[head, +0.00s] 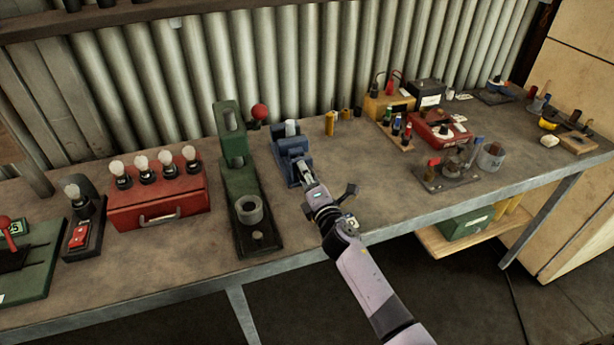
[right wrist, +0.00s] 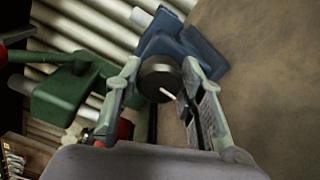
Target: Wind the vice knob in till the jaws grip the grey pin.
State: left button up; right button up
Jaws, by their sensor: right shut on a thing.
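The blue vice (head: 289,152) stands on the bench in the head view, with the light grey pin (head: 291,127) upright at its far end. In the right wrist view the blue vice (right wrist: 185,50) lies behind the round dark knob (right wrist: 158,76), and the pale pin end (right wrist: 141,17) shows at the top. My right gripper (head: 306,176) reaches the vice's near end. Its two fingers (right wrist: 160,84) are shut on the knob, one on each side. Whether the jaws touch the pin cannot be made out. My left gripper is in neither view.
A green press (head: 240,180) with a red ball handle (head: 259,112) stands close on the vice's left. A red box with bulbs (head: 160,205) is farther left. A red toolbox (head: 440,132) and small parts are on the right. Bare bench (head: 365,180) lies right of the vice.

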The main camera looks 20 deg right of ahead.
jog(key=m, duration=0.5)
jog(key=shift+f+m, duration=0.1)
jog(key=shift+m, duration=0.2)
dwell(0.4)
jog(key=o, duration=1.1)
jog(key=shift+o, duration=0.2)
jog(key=s, duration=1.2)
jog(key=shift+d, duration=0.2)
